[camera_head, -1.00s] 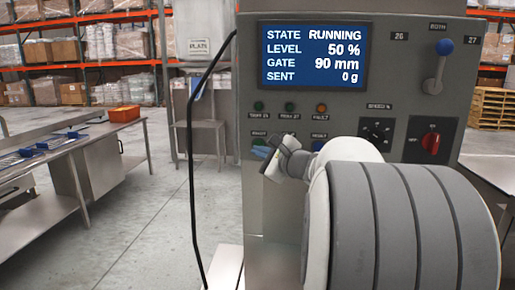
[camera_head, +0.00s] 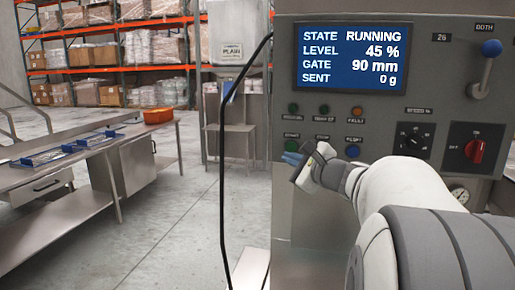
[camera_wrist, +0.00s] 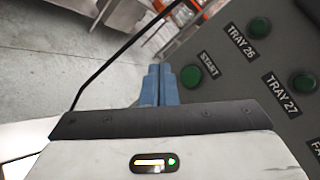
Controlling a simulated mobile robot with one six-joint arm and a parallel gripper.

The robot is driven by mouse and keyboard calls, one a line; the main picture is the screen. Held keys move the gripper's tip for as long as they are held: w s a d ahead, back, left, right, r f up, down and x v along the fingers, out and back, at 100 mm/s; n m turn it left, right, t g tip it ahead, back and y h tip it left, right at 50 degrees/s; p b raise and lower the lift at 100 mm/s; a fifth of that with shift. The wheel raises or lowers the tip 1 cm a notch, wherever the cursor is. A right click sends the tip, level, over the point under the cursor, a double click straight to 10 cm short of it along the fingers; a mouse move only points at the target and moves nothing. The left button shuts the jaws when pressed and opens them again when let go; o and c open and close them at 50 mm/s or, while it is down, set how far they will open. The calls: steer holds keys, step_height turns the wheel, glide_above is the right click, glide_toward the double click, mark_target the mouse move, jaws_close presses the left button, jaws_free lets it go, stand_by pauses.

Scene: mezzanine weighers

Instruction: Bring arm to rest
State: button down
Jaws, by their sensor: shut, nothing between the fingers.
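My gripper (camera_head: 292,158) is in front of the grey control panel (camera_head: 285,235), near its lower left buttons. In the wrist view its two blue fingers (camera_wrist: 159,88) are together with nothing between them. The green START button (camera_wrist: 191,77) is just right of the fingertips in that view; I cannot tell whether they touch the panel. The green TRAY 26 button (camera_wrist: 259,27) and TRAY 27 button (camera_wrist: 303,82) lie further right. The display (camera_head: 350,58) reads RUNNING, level 45 %, gate 90 mm, sent 0 g. My arm covers the panel's lower right part.
A red switch (camera_head: 474,151), a black dial (camera_head: 413,140) and a blue-knobbed lever (camera_head: 487,65) are on the panel's right. A black cable (camera_head: 222,170) hangs at its left. A steel bench (camera_head: 98,160) with blue trays and an orange bin (camera_head: 158,116) stands left. Open floor lies between.

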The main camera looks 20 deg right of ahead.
steer(key=s+a+f+n+g+y+p, duration=0.1)
steer(key=s+a+f+n+g, duration=0.35)
steer(key=a, duration=0.35)
steer(key=s+a+f+n+g+y+p, duration=0.1)
steer(key=s+a+f+n+g+y, duration=0.1)
steer(key=s+a+f+n+g, duration=0.35)
steer(key=s+a+f+n+g+h+p, duration=0.2)
steer(key=s+f+n+g+h, duration=0.2)
steer(key=s+f+n, duration=0.6)
steer(key=s+n+h, duration=0.2)
steer(key=s+n, duration=0.1)
steer(key=shift+s+a+n+h, duration=0.3)
steer(key=shift+s+n, duration=0.05)
steer(key=shift+n, duration=0.05)
